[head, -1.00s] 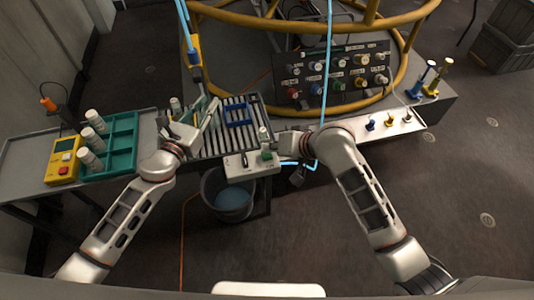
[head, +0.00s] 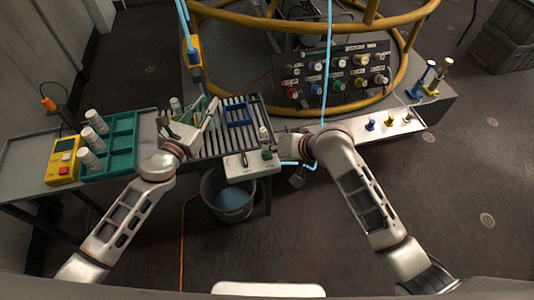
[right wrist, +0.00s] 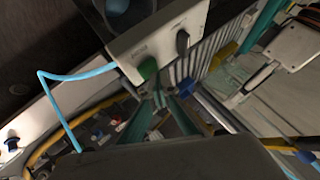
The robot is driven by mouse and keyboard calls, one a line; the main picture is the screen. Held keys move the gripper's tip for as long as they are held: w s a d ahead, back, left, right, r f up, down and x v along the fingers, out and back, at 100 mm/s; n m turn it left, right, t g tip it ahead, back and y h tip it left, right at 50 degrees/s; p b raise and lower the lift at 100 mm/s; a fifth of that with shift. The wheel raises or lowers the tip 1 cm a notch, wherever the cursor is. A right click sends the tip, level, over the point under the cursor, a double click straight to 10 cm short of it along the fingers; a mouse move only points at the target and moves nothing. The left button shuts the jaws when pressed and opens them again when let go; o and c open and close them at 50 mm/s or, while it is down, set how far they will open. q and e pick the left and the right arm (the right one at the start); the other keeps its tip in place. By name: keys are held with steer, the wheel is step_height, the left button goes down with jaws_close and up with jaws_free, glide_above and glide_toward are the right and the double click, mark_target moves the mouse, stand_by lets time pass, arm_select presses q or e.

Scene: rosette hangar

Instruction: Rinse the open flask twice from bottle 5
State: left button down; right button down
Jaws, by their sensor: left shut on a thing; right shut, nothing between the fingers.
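My left gripper (head: 208,112) is over the slatted drain rack (head: 205,145), shut on a pale thing mostly hidden by its fingers. I cannot tell whether that is the flask or a bottle. In the right wrist view, the left hand shows at the right edge with a pale, see-through shape near it. My right gripper (right wrist: 160,98) is shut and empty, its teal fingertips close to the green knob (right wrist: 148,67) on the white control box (head: 240,168). I cannot tell whether they touch. Several white-capped bottles (head: 90,137) stand at the teal tray; their numbers are not readable.
A blue rack (head: 238,113) sits on the slats. A yellow device (head: 63,160) stands left of the teal tray (head: 123,140). A bucket of bluish liquid (head: 229,198) is below the control box. A panel of coloured knobs (head: 335,75) and a yellow pipe frame stand behind.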

steer(key=shift+f, duration=0.55)
stand_by(1.3)
steer(key=shift+r, duration=0.95)
steer(key=shift+r, duration=0.1)
steer(key=shift+r, duration=2.45)
step_height(320, 180, up, 6)
glide_above(269, 155)
steer(key=shift+s, duration=0.15)
